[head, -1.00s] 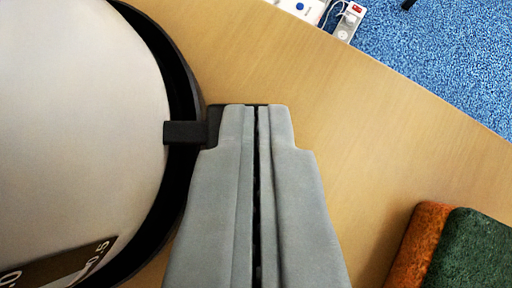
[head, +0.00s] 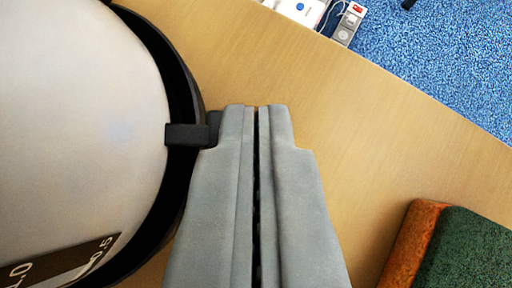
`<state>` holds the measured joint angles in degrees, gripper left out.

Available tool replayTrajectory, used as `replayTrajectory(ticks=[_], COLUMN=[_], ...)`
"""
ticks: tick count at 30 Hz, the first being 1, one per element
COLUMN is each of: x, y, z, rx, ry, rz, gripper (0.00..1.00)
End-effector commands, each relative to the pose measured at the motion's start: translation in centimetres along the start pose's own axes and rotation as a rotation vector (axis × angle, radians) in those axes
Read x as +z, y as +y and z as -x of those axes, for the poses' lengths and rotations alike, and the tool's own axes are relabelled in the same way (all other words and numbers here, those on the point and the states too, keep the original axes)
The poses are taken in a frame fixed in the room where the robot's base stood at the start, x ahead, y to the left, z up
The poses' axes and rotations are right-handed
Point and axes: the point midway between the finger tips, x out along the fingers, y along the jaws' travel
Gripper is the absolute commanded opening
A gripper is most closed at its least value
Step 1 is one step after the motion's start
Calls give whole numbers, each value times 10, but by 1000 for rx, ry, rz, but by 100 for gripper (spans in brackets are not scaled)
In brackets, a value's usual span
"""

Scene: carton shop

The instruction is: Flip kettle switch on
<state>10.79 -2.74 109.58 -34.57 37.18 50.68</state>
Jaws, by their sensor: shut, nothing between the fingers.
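The kettle (head: 75,130) fills the left of the head view, with a pale metal body, a black base ring and a dark level window marked 1.0 and 0.5. Its black switch lever (head: 187,135) sticks out to the right from the base ring. My gripper (head: 257,108) is shut and empty, just right of the lever. The lever's outer end is at the left fingertip and partly hidden by it; I cannot tell if they touch.
The kettle is on a wooden table (head: 340,120). A green and orange block, sponge-like, (head: 465,250) lies at the lower right. Beyond the table edge are blue carpet (head: 450,60), a power strip (head: 347,25) and a white box (head: 300,8).

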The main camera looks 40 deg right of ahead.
Motion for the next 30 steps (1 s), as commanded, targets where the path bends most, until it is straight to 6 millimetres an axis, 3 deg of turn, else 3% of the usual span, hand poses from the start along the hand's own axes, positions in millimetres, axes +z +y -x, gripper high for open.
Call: replayTrajectory(ticks=[11, 17, 22, 30], x=[-2, -13, -34, -31], y=[0, 1, 3, 12], z=[2, 11, 30, 84], rx=[0, -1, -2, -4], ry=[0, 1, 2, 2], rz=[0, -1, 1, 2], gripper=[0, 0, 0, 0])
